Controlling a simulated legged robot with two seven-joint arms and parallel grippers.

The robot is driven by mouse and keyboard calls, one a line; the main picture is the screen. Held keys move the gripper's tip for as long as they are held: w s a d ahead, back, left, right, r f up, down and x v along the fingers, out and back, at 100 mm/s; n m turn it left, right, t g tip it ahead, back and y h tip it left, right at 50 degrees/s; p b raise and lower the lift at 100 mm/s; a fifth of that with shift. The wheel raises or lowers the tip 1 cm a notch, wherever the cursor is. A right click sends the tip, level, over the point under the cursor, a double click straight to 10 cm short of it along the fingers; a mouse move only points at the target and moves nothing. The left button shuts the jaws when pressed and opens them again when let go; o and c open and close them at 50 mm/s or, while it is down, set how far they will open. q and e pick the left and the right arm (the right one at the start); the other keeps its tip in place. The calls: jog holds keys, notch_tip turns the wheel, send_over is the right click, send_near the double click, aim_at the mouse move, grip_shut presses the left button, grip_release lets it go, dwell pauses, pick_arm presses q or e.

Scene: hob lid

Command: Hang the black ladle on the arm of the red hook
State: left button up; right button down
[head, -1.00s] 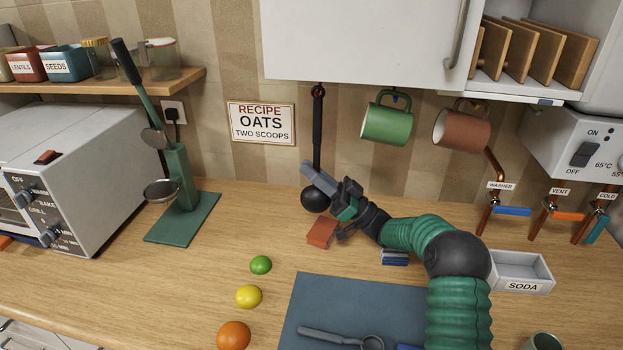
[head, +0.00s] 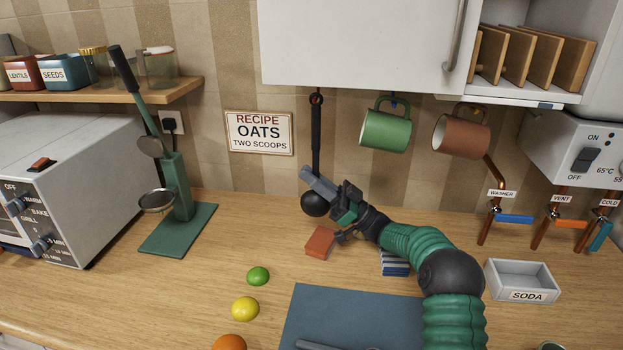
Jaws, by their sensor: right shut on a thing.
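The black ladle (head: 316,145) hangs upright below the white cabinet, its round dark bowl (head: 315,204) at the bottom. The red hook (head: 316,99) shows as a small bit of red at the ladle's top end, under the cabinet edge. Ladle top and hook overlap here, and I cannot tell whether the hook's arm passes through the ladle's eye. My right gripper (head: 319,183) is shut on the lower part of the ladle's handle, just above the bowl. My left gripper is not in view.
A green mug (head: 385,131) and a brown mug (head: 461,135) hang to the right under the cabinet (head: 360,45). A terracotta block (head: 319,242) lies below my gripper. A green stand (head: 178,190) with utensils is at left. The wall left of the ladle carries a recipe sign (head: 259,132).

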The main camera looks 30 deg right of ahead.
jog(key=c, duration=1.5)
grip_release()
jog(key=shift+d+f, duration=0.1)
jog(key=shift+f, duration=0.05)
jog(key=s+d, duration=0.7)
jog(key=d, duration=0.3)
jog(key=shift+s+d+f, duration=0.15)
jog(key=shift+s+f, duration=0.2)
